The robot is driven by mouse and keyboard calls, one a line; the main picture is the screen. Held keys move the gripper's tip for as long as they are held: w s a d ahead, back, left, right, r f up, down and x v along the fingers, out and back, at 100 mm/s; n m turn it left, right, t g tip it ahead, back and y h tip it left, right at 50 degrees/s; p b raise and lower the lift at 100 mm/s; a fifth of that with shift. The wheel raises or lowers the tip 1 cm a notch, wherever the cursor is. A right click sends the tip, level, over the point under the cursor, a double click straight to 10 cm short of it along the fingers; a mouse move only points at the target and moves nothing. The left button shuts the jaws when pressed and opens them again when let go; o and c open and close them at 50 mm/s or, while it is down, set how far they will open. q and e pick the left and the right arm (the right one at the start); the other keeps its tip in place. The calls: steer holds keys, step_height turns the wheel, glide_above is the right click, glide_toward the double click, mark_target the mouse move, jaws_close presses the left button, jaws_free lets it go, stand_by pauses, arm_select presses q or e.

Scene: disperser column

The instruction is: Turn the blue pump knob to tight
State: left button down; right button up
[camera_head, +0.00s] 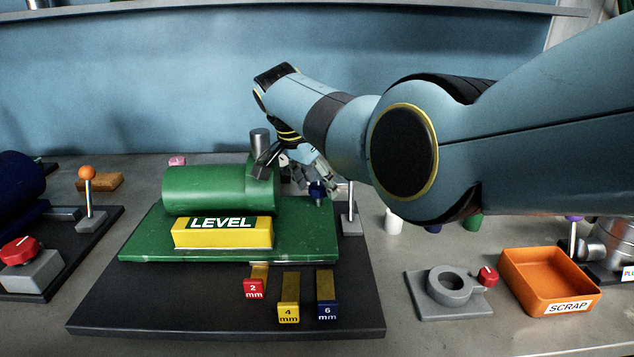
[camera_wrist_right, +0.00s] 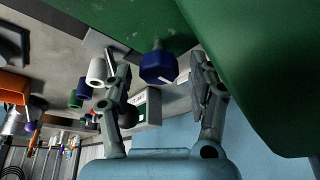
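The blue knob (camera_head: 317,189) stands on a short stem at the right back of the green base plate (camera_head: 305,235), beside the green cylinder (camera_head: 205,188). My right gripper (camera_head: 308,174) is at the knob, and its fingers partly hide it. In the right wrist view the blue knob (camera_wrist_right: 157,66) has a white mark and shows between the two spread fingers of the right gripper (camera_wrist_right: 160,78). A gap shows on each side of it, so the gripper is open and not closed on the knob. My left gripper is in neither view.
A yellow LEVEL block (camera_head: 222,237) is at the plate's front. Red, yellow and blue mm tabs (camera_head: 289,312) stick out below. A grey upright lever (camera_head: 350,210) stands just right of the knob. An orange SCRAP tray (camera_head: 548,280) is at the right.

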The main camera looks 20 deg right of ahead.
steer(key=v, duration=1.2)
